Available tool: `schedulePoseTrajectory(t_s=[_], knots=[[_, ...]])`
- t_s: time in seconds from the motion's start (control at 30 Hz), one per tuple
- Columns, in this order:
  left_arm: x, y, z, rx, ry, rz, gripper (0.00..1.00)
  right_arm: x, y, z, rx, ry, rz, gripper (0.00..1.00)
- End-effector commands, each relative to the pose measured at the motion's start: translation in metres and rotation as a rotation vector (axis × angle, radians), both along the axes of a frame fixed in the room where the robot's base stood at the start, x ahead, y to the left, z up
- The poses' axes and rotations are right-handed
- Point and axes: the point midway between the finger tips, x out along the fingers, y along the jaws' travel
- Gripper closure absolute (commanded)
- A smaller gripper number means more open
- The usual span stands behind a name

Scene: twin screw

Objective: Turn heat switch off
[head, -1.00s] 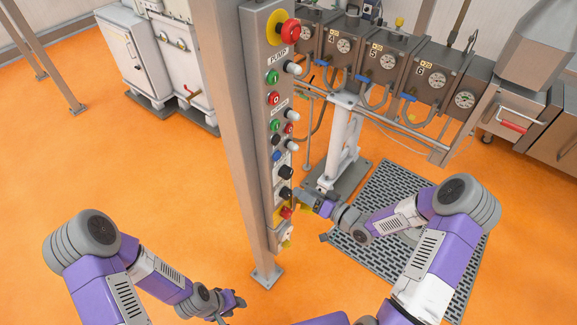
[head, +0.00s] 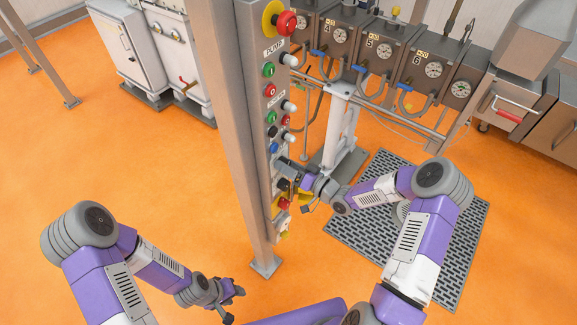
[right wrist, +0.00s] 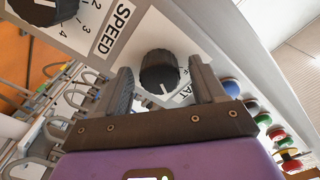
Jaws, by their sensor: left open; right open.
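My right gripper (right wrist: 168,86) is open, with one finger on each side of the knob. I cannot tell whether the fingers touch it. In the head view my right gripper (head: 281,164) is at the lower part of the control panel (head: 256,75) and hides the knob there. My left gripper (head: 234,302) is open and empty, low over the orange floor.
A black speed dial (right wrist: 38,8) with numbers is beside the knob. Several coloured buttons (right wrist: 264,120) line the panel on the other side. A red emergency button (head: 286,22) is at the panel's top. A steel post (head: 228,110) carries the panel. A grey floor grate (head: 375,245) lies right.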

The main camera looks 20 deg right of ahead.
Motion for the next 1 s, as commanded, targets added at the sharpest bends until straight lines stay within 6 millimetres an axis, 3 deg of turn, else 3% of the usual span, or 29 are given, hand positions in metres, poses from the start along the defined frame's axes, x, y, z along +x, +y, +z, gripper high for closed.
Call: schedulePoseTrajectory(t_s=[0.07, 0.43, 0.77, 1.0], knots=[[0.0, 0.0, 0.0, 0.0, 0.0, 0.0, 0.57, 0.0, 0.0, 0.0, 0.0, 0.0, 0.0, 0.31], [0.0, 0.0, 0.0, 0.0, 0.0, 0.0, 0.57, 0.0, 0.0, 0.0, -0.001, -0.001, 0.0, 0.86], [0.0, 0.0, -0.008, 0.0, 0.0, 0.0, 0.57, 0.0, 0.0, -0.001, -0.039, -0.03, 0.0, 0.87], [0.0, 0.0, -0.031, 0.0, 0.0, 0.0, 0.57, 0.0, 0.0, -0.003, -0.156, -0.122, 0.001, 0.87]])
